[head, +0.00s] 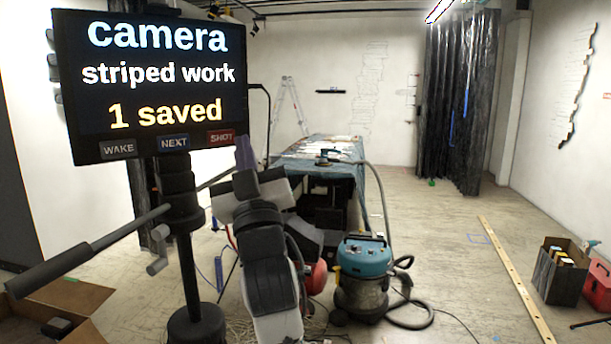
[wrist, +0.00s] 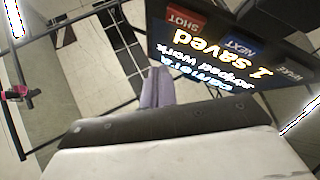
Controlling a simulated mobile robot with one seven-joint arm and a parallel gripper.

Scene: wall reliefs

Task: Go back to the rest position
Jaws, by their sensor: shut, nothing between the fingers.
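A black screen (head: 150,75) on a dark stand fills the upper left of the head view. It reads "camera", "striped work" and "1 saved". Along its lower edge are the WAKE button (head: 119,149), the NEXT button (head: 174,143) and the red SHOT button (head: 221,137). My gripper (head: 243,150) is shut and empty, its fingers upright just right of and below the SHOT button. Whether it touches the screen cannot be told. In the wrist view the gripper (wrist: 156,88) points toward the upside-down screen (wrist: 225,65), with a gap beside it.
A dark camera stand (head: 180,240) with a long handle stands close on the left. A blue-topped vacuum (head: 363,275) with a hose is on the floor right of my arm. Behind is a covered table (head: 320,150).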

